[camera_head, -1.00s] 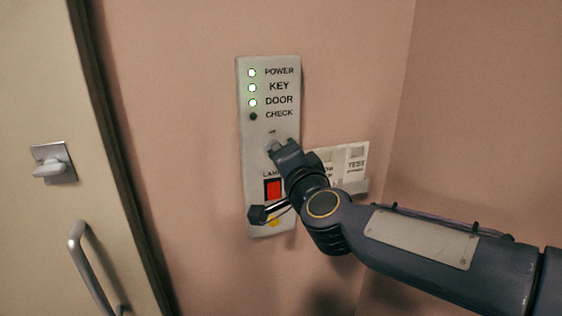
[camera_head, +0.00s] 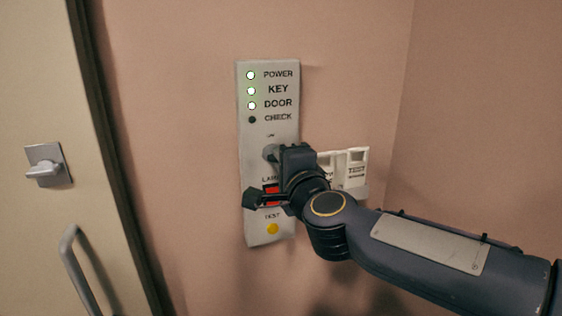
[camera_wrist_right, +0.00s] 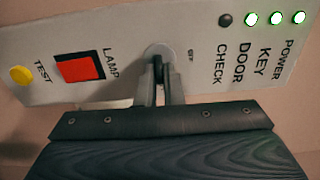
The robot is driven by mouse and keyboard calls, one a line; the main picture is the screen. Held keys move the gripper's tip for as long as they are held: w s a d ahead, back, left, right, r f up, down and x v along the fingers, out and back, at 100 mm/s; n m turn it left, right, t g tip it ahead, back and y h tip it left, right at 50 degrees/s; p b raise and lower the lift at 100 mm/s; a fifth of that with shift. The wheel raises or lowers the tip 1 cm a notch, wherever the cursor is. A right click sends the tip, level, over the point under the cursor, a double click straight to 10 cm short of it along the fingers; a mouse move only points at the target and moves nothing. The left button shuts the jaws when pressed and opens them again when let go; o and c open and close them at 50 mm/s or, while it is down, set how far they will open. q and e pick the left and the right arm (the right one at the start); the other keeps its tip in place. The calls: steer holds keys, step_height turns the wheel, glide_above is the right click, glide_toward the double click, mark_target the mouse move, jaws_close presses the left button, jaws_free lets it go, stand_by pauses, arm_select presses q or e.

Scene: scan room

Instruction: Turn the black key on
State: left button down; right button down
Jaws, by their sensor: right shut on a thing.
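A pale control panel (camera_head: 287,135) is mounted on the pink wall. Its round key lock (camera_head: 269,153) sits mid-panel, under the row of lamps, and shows in the wrist view as a light disc (camera_wrist_right: 160,50). My right gripper (camera_head: 280,153) is at the lock. In the wrist view my right fingers (camera_wrist_right: 160,85) are close together in front of the lock, shut on the black key, which they hide. The POWER, KEY and DOOR lamps are lit; the CHECK lamp (camera_head: 252,119) is dark. My left gripper is not in view.
Below the lock are a red LAMP switch (camera_wrist_right: 80,67), partly covered by my wrist in the head view, and a yellow TEST button (camera_head: 272,229). A white holder (camera_head: 352,163) is right of the panel. A door with a latch (camera_head: 46,167) and handle (camera_head: 77,260) is at left.

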steer(key=c, duration=1.6)
jaws_free()
steer(key=shift+o, duration=0.2)
steer(key=v, duration=0.8)
steer(key=s+d+f+n+g+h+p, duration=0.1)
steer(key=s+d+f+n+g, duration=0.4)
steer(key=s+d+f, duration=0.3)
steer(key=s+d+f+n+g+p, duration=0.1)
steer(key=s+d+f+n+g, duration=0.5)
steer(key=s+f, duration=0.8)
steer(key=d+f+n, duration=0.2)
steer(key=d, duration=0.1)
steer(key=shift+s+d+g+h+p, duration=0.2)
steer(key=shift+s+g+h+p, duration=0.1)
steer(key=shift+h+p, duration=0.1)
